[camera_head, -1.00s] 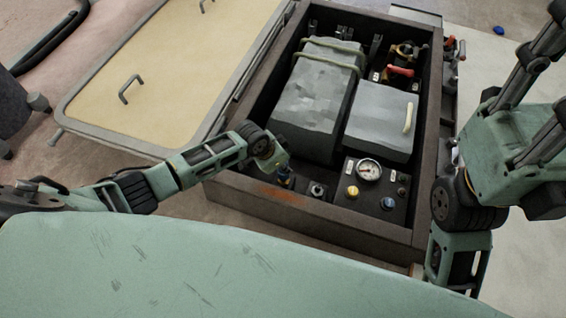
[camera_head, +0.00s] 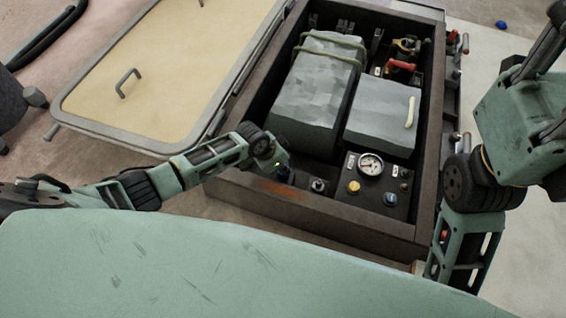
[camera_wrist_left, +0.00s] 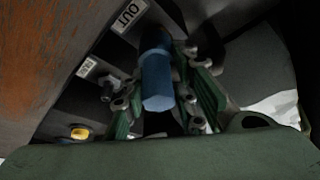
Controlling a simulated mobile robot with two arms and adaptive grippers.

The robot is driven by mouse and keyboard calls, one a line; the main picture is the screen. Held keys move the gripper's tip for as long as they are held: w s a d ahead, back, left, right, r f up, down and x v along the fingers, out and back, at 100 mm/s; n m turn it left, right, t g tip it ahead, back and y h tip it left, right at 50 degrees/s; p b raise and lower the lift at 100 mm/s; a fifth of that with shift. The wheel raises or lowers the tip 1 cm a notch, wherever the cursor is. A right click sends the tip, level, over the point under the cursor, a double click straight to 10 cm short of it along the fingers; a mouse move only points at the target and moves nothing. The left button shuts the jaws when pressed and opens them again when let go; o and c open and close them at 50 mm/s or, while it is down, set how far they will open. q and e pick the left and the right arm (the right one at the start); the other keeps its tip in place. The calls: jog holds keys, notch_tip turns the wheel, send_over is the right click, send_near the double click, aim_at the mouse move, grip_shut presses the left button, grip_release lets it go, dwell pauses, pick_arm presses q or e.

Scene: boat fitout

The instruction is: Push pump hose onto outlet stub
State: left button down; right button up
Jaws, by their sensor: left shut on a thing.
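My left gripper (camera_head: 281,166) reaches into the front left corner of the dark open box. In the left wrist view its two fingers (camera_wrist_left: 160,100) are on either side of the blue pump hose (camera_wrist_left: 157,82), shut on it.
A second stub (camera_wrist_left: 108,84) by another label is close to the left finger. The box holds a large grey block (camera_head: 312,98), a smaller grey case (camera_head: 382,118) and a gauge (camera_head: 370,164). The box's front wall (camera_head: 300,205) is close below my wrist. A beige hatch (camera_head: 150,75) lies left.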

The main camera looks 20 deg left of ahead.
pick_arm(q)
jog(key=shift+f, duration=0.15)
jog(key=c, duration=1.3)
grip_release()
jog(key=shift+c, duration=0.2)
